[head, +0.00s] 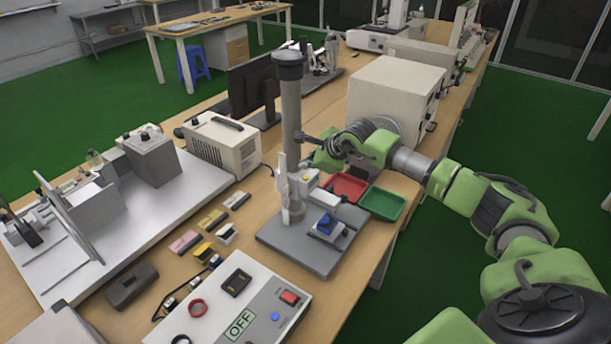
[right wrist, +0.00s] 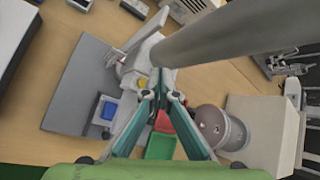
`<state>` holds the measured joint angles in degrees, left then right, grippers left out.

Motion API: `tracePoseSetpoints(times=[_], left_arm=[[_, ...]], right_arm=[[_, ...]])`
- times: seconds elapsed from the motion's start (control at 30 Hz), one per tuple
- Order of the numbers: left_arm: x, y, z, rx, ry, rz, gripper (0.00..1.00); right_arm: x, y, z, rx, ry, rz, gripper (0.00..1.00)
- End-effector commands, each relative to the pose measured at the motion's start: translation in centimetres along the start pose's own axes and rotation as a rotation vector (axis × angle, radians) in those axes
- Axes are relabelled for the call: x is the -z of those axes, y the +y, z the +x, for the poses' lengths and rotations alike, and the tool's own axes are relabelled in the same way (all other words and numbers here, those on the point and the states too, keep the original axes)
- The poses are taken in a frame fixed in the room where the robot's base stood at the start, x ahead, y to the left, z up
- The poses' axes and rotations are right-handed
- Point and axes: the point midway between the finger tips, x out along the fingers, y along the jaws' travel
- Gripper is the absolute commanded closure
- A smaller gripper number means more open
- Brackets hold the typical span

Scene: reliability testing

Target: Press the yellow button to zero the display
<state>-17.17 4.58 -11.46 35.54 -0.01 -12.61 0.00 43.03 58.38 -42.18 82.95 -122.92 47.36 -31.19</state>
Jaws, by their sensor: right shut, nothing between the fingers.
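The test stand has a tall grey column (head: 291,115) and a flat grey base (head: 287,241). A white instrument head (head: 300,185) is mounted low on the column; it also shows in the right wrist view (right wrist: 130,70). A small yellow button (right wrist: 142,83) sits on it, just left of my fingertips in that view. My right gripper (head: 309,165) is shut and empty, its tips close to the instrument head by the column. I cannot tell whether they touch the button. A blue block (head: 326,224) sits on the base fixture. The display face is not visible. My left gripper is not in view.
A red tray (head: 346,187) and a green tray (head: 382,204) lie right of the stand. A white control box (head: 255,310) is in front, small coloured blocks (head: 185,241) to the left. A large beige box (head: 390,88) and a monitor (head: 252,88) stand behind.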

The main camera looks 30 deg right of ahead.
Motion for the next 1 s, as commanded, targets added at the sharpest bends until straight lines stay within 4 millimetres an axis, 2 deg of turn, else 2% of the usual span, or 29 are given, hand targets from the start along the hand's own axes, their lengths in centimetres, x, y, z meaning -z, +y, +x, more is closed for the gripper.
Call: tracePoseSetpoints(times=[0.3, 1.0], left_arm=[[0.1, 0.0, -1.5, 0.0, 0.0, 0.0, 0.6], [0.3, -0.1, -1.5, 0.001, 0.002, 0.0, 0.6]], right_arm=[[-1.7, -1.7, -2.3, 0.001, -0.001, 0.0, 1.0], [-1.7, -1.7, -2.4, 0.0, 0.0, 0.0, 1.0]])
